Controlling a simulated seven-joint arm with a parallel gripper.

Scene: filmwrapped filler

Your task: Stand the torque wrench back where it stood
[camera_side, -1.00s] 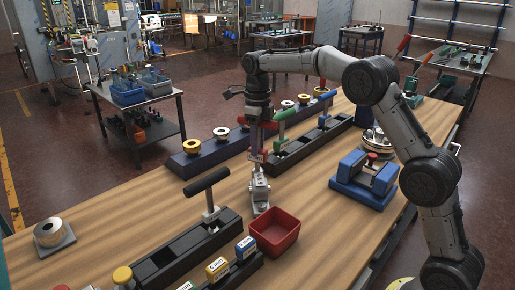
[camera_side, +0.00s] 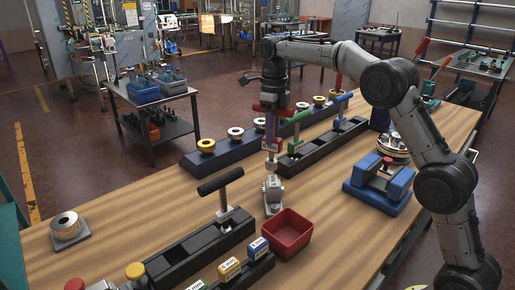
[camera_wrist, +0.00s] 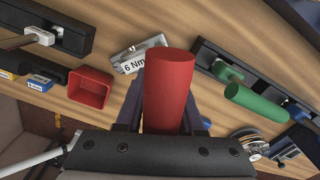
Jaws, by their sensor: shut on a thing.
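My gripper (camera_side: 272,112) is shut on the red handle of a T-handled torque wrench (camera_side: 272,108); the handle fills the middle of the wrist view (camera_wrist: 169,95). The wrench hangs upright, with a white tag reading 6 Nm (camera_wrist: 135,64). Its lower end appears just above a grey metal block (camera_side: 273,192), with a small gap. A black rack (camera_side: 290,165) behind it holds a green-handled wrench (camera_side: 297,117) and a blue-handled one (camera_side: 343,98). A front black rack (camera_side: 175,256) holds a black-handled wrench (camera_side: 221,181) at its right end. Both racks show empty places.
A red bin (camera_side: 288,236) stands close in front of the metal block. A blue fixture (camera_side: 378,190) is to the right. A dark blue rail with ring pieces (camera_side: 206,146) lies behind. Bare wood lies left of the block.

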